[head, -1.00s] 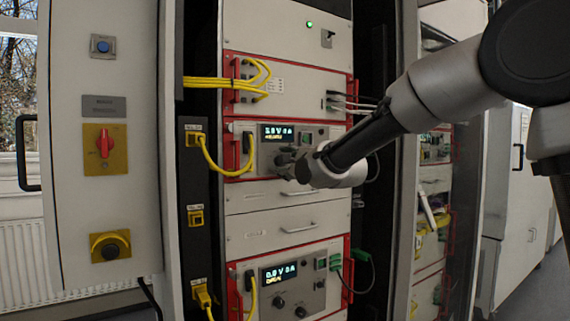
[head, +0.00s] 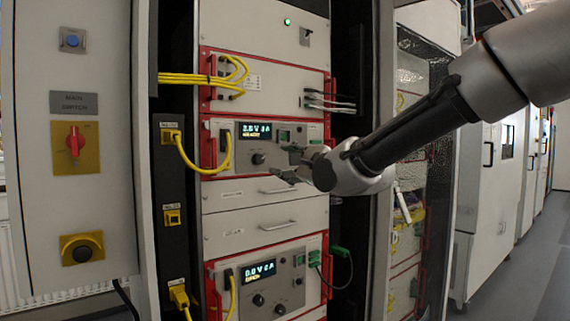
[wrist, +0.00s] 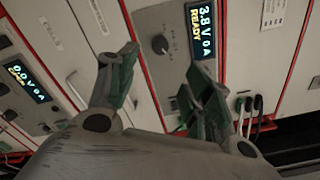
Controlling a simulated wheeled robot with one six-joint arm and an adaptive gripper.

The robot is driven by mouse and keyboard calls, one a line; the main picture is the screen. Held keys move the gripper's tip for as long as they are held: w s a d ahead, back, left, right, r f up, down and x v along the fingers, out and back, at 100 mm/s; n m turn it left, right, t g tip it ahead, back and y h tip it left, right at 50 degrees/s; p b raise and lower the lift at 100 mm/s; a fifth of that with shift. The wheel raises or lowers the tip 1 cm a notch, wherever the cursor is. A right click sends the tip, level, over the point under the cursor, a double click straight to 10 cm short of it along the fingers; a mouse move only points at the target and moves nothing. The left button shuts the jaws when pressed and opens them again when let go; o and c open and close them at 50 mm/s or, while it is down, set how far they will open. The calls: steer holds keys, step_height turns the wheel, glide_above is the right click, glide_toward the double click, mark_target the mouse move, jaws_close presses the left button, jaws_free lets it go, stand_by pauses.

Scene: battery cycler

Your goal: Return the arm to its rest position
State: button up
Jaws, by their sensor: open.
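My gripper (head: 287,166) is in front of the upper red-framed cycler unit (head: 240,165), near the right part of its panel. Its two fingers are apart with nothing between them. In the wrist view my gripper (wrist: 160,95) also shows open, with green pads on both fingers. The upper unit's display (wrist: 205,30) reads 3.8 V 0 A and READY. A dark knob (wrist: 160,44) shows between the fingertips, behind them. I cannot tell the exact gap to the panel.
The lower unit (head: 266,280) reads 0.0 V 0 A. Yellow cables (head: 190,78) run from the black strip on the left. A cabinet panel with a red main switch (head: 75,142) stands at the left. A glazed cabinet (head: 415,170) stands right of the rack. Floor (head: 540,260) is free at right.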

steer(key=s+d+f+n+g+h, duration=0.3)
steer(key=s+d+f+n+g, duration=0.1)
steer(key=f+n, duration=0.4)
steer(key=s+d+f+n+g+h, duration=0.2)
steer(key=s+d+f+n+g, duration=0.15)
steer(key=f+n, duration=0.4)
steer(key=s+d+f+n+g+h, duration=0.1)
steer(key=s+d+f+h, duration=0.1)
steer(key=s+d, duration=0.9)
steer(key=s+d+f+n+g+h, duration=0.1)
steer(key=s+d+f+g+h, duration=0.1)
steer(key=s+d, duration=1)
steer(key=shift+d+f+h, duration=0.35)
steer(key=shift+d+h, duration=0.15)
steer(key=shift+d, duration=0.75)
